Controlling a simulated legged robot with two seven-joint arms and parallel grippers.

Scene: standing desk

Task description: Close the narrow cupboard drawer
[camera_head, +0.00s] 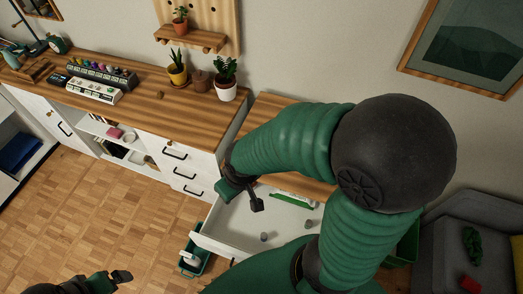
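The narrow cupboard has a wooden top (272,105), largely hidden behind my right arm. Its white drawer (222,244) is pulled out toward the room, and a few small items lie inside it. My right gripper (241,201) is over the left part of the open drawer. Its fingers look apart, with nothing seen between them. I cannot tell whether it touches the drawer's edge. My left gripper (121,277) is low at the bottom left, above the floor and away from the drawer. Its finger gap is not clear.
A wide white cupboard (150,150) with shut drawers stands to the left, holding potted plants (226,78) and a row of small bottles. A green bin (194,262) is on the floor by the open drawer. A grey armchair (475,225) is at right. Parquet floor (90,215) is clear at left.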

